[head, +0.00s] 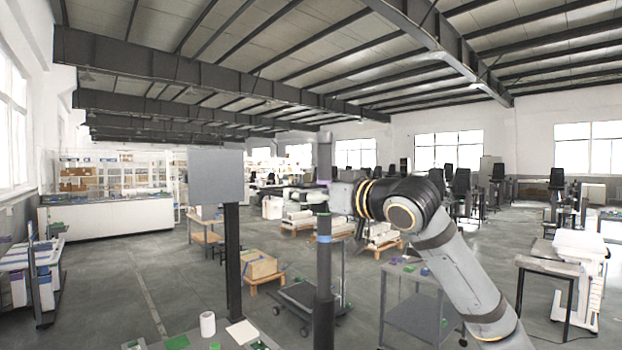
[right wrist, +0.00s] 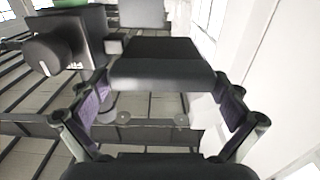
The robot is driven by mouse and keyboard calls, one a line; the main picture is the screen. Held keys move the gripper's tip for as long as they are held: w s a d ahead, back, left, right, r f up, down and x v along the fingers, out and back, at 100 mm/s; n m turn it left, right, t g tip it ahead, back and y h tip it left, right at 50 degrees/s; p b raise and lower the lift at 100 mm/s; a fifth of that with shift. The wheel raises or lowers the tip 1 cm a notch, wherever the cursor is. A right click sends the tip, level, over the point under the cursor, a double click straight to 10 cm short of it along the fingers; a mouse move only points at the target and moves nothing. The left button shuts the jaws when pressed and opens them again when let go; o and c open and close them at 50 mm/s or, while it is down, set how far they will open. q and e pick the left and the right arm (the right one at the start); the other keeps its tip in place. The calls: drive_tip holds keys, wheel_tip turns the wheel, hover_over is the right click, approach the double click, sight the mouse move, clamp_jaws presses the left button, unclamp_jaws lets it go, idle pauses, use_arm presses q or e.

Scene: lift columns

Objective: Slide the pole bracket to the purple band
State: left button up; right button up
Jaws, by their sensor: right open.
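The upright grey pole (head: 324,275) stands near the middle of the head view, with a blue band (head: 324,238) around it. A purple band (head: 323,182) shows as a small patch higher up. The grey bracket (head: 310,196) is at about that height, just below the patch; the gripper partly hides it. My right gripper (head: 328,194) comes in from the right at the bracket. In the right wrist view its fingers (right wrist: 160,98) are open, with a dark block (right wrist: 163,65) beyond and between their tips. I cannot tell whether they touch it. My left gripper is not in view.
A grey panel on a dark post (head: 233,262) stands left of the pole. A cart (head: 308,297) and a grey table (head: 425,312) are behind. A bench with green parts and a white roll (head: 207,324) is at the front. A dark round knob (right wrist: 43,54) shows in the right wrist view.

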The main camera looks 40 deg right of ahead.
wheel_tip(320, 180, up, 10)
drive_tip(key=shift+a+f, duration=0.1)
drive_tip(key=shift+f, duration=0.05)
idle(0.4)
drive_tip(key=shift+f, duration=0.1)
